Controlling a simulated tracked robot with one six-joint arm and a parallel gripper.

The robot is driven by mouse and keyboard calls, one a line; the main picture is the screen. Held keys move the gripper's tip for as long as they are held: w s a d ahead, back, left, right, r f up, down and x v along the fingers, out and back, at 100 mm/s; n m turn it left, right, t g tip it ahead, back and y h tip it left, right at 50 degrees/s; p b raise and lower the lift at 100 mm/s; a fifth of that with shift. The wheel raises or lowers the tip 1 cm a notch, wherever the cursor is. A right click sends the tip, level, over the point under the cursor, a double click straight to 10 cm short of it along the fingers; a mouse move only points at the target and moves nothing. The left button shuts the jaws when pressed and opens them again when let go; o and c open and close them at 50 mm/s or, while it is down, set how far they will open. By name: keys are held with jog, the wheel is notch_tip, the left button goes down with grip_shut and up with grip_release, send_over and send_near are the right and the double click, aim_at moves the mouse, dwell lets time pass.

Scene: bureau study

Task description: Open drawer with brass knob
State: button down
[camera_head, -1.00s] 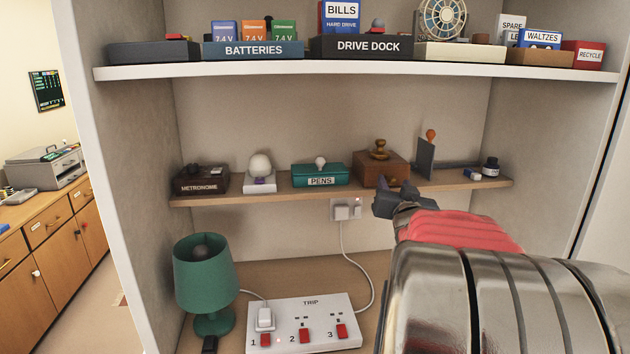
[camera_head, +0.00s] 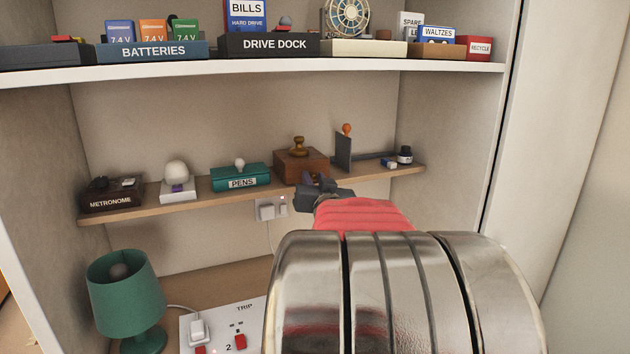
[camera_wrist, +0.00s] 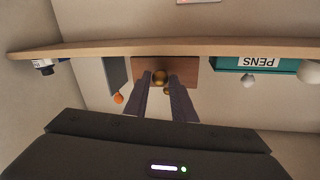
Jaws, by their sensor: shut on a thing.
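A brown wooden box (camera_head: 296,167) with a brass-handled stamp (camera_head: 299,147) on top stands on the middle shelf, right of the teal pens box. My gripper (camera_head: 312,190) is at the box's front, covering its lower part in the head view. The wrist view looks upside down: the box's brown face (camera_wrist: 187,68) lies ahead, and the round brass knob (camera_wrist: 160,77) sits between my two fingers (camera_wrist: 160,86). They are shut on the knob. I cannot tell whether the drawer stands out from the box.
The teal pens box (camera_head: 240,176) is left of the box. A dark upright plate (camera_head: 343,152) with an orange knob and an ink bottle (camera_head: 405,155) are right. The loaded upper shelf (camera_head: 290,68) is above. A green lamp (camera_head: 125,290) and a power strip (camera_head: 222,325) stand below.

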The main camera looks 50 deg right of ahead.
jog(key=shift+s, duration=0.1)
jog(key=s+d+v, duration=0.1)
jog(key=v, duration=0.6)
jog(key=shift+s+a, duration=0.2)
jog(key=shift+s, duration=0.1)
jog(key=c, duration=1.5)
grip_release()
notch_tip(320, 180, up, 10)
jog(key=shift+f, duration=0.1)
